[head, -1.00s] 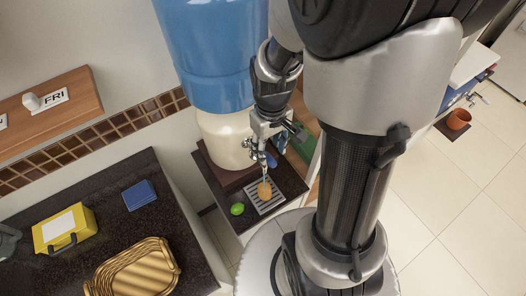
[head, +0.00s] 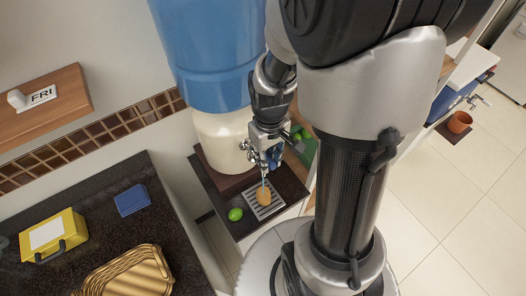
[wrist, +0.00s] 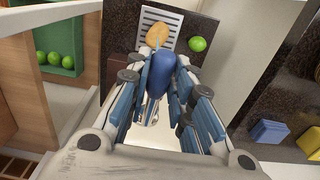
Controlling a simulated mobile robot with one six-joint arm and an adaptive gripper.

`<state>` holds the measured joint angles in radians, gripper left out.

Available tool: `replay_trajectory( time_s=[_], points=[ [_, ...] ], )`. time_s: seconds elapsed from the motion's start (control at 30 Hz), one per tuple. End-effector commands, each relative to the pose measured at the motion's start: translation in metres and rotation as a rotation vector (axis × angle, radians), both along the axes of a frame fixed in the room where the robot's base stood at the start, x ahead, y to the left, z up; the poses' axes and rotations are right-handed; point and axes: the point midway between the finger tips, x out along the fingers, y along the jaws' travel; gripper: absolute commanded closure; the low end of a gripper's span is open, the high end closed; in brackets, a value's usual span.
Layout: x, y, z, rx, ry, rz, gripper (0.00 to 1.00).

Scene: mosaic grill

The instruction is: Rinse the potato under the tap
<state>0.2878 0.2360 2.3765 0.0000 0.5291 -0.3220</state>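The brown potato (head: 264,195) lies on the slatted metal drip tray (head: 276,208) under the water dispenser's tap. A thin pale-blue stream runs down from the tap onto the potato. The wrist view also shows the potato (wrist: 158,34) on the tray (wrist: 176,19). My gripper (wrist: 162,68) is at the tap, above the potato, with its fingers on either side of the blue tap handle (wrist: 161,77). The fingers look closed against the handle, though their contact is partly hidden. In the head view, my gripper (head: 270,158) partly covers the tap.
A green lime (head: 235,214) lies beside the tray on the dark stand. The large blue water bottle (head: 205,60) rises behind. A green crate (wrist: 58,42) holds several limes.

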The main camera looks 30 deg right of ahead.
Motion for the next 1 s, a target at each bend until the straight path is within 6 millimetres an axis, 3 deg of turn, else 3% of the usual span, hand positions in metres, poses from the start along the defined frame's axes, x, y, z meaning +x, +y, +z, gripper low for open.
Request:
replay_trajectory(
  time_s=[0.2,0.67,0.7,1.0],
  points=[
    [0.000,0.000,0.000,0.000,0.000,0.000,0.95],
    [-0.001,0.000,-0.014,0.001,0.002,0.000,0.95],
    [-0.001,0.000,-0.012,0.001,0.002,0.000,0.77],
    [0.000,0.000,-0.011,0.000,0.000,0.000,0.57]
  ],
)
